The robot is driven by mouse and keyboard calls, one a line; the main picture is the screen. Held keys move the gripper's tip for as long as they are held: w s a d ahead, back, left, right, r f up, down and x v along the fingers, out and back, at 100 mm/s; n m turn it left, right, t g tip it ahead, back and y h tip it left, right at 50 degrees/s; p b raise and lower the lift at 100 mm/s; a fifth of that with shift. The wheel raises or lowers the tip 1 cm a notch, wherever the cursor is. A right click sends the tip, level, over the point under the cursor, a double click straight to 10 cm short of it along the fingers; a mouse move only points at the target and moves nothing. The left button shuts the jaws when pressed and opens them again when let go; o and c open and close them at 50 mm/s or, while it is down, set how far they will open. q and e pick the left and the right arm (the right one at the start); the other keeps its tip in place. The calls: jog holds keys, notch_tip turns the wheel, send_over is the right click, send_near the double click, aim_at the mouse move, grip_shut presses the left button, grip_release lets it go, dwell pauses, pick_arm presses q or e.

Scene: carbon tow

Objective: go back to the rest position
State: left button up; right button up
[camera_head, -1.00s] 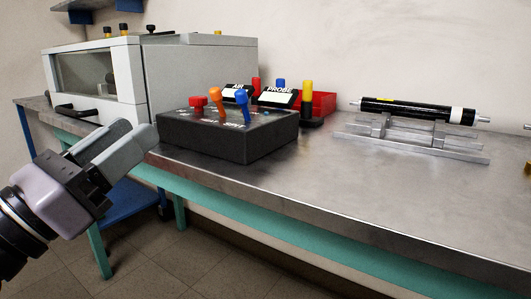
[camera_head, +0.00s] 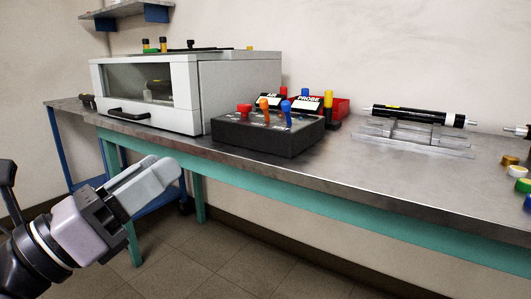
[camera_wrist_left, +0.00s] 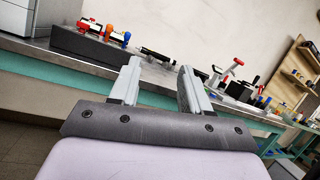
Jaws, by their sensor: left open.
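My left gripper (camera_head: 160,172) comes in from the lower left in the head view, in front of the bench and below its front edge. In the left wrist view its two grey fingers (camera_wrist_left: 158,78) stand apart with nothing between them. The gripper touches nothing that I can see. My right gripper is in neither view.
The steel bench (camera_head: 370,182) runs along the wall. On it stand a white cabinet with a window (camera_head: 240,95), a black control box with coloured levers (camera_head: 262,137), and a black cylinder on a metal cradle (camera_head: 415,115). Open floor (camera_head: 220,260) lies before the bench.

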pick_arm(q)
jog(key=w+a+n+t+y+p, duration=0.1)
jog(key=a+n+t+y+p, duration=0.2)
jog(key=n+p, duration=0.85)
jog(key=w+a+n+t+y+p, duration=0.15)
jog(key=n+y+p, duration=0.5)
jog(key=n, duration=0.85)
jog(key=s+a+f+n+g+y+p, duration=0.3)
jog(key=s+f+n+g+p, duration=0.1)
jog(key=f+n+p, duration=0.45)
jog(key=s+d+f+n+g+p, duration=0.1)
jog(key=s+f+n+g+p, duration=0.3)
jog(key=s+f, duration=0.4)
jog(key=shift+s+f+g+p, duration=0.15)
jog(key=shift+s+g+p, duration=0.75)
jog(key=shift+s+g, duration=0.2)
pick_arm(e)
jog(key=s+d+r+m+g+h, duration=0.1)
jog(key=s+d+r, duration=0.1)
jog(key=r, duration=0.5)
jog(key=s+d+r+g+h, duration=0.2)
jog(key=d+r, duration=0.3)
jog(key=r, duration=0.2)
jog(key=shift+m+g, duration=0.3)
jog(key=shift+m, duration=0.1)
pick_arm(q)
jog(key=shift+d, duration=0.1)
